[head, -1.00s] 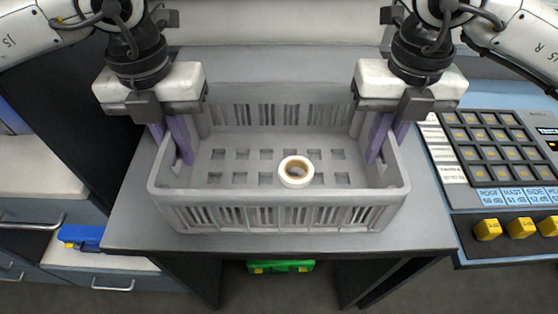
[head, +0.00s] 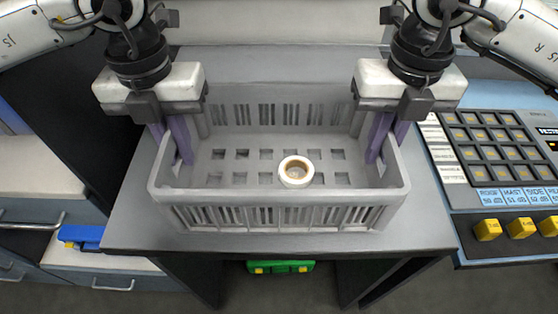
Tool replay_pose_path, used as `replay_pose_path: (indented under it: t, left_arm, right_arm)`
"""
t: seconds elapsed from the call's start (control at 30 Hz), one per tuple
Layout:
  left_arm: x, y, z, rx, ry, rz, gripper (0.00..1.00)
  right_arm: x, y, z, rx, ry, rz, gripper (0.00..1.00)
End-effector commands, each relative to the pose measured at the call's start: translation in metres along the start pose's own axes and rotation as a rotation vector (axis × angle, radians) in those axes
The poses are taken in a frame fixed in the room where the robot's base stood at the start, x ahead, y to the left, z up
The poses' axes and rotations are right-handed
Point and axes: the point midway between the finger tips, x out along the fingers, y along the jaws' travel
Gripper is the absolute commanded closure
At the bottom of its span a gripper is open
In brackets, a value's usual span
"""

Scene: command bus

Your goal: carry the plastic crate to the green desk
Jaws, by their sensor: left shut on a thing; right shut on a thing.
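The grey plastic crate (head: 280,216) is in the middle of the head view, upright over a grey desk top. I cannot tell whether its base touches the desk. A white roll of tape with a brown core (head: 296,172) lies on the crate floor, right of centre. My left gripper (head: 178,145) is shut on the crate's left end wall. My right gripper (head: 382,142) is shut on its right end wall. The purple fingers straddle the walls. No green desk shows.
The grey desk top (head: 130,225) has a little bare room around the crate. A blue control panel (head: 455,200) with yellow knobs stands at the right. A blue case (head: 82,237) lies at the left. A green case (head: 281,266) is below the desk.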

Motion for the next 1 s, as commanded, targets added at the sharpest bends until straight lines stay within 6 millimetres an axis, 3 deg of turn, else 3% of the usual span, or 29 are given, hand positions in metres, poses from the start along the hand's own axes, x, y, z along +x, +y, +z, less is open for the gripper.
replay_pose_path:
  t: [0.27,0.7,1.0]
  left_arm:
    - [-0.007,0.0,0.0,0.002,-0.001,0.004,1.0]
    - [-0.046,0.0,0.0,0.002,0.0,0.004,1.0]
    - [-0.05,0.0,0.0,0.002,0.0,0.004,1.0]
  right_arm:
    - [-0.007,0.0,0.0,-0.001,-0.002,-0.001,1.0]
    - [-0.047,0.0,0.0,-0.002,-0.002,-0.001,1.0]
    - [-0.051,0.0,0.0,-0.002,-0.002,-0.001,1.0]
